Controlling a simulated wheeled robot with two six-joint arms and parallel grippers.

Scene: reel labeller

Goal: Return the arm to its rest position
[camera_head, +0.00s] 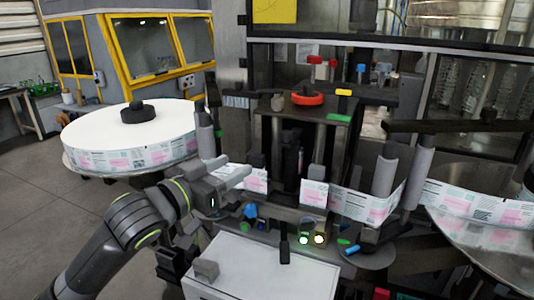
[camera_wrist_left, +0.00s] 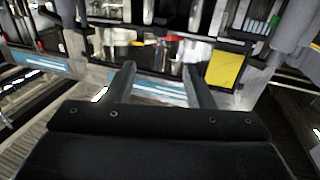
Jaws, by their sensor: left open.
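My left arm comes in from the lower left in the head view. Its gripper (camera_head: 229,169) is in front of the labelling machine, near the label web (camera_head: 255,180) and to the right of the big reel (camera_head: 130,141). In the left wrist view the gripper (camera_wrist_left: 160,78) has its two fingers spread apart with nothing between them. I cannot tell whether the fingers touch the web or a roller. My right arm and gripper are not in view.
A white-topped box (camera_head: 262,275) stands below the gripper. Rollers (camera_head: 386,170), posts and a red knob (camera_head: 307,98) crowd the machine to the right. Another reel plate (camera_head: 495,250) is at far right. Open floor (camera_head: 40,200) lies at left.

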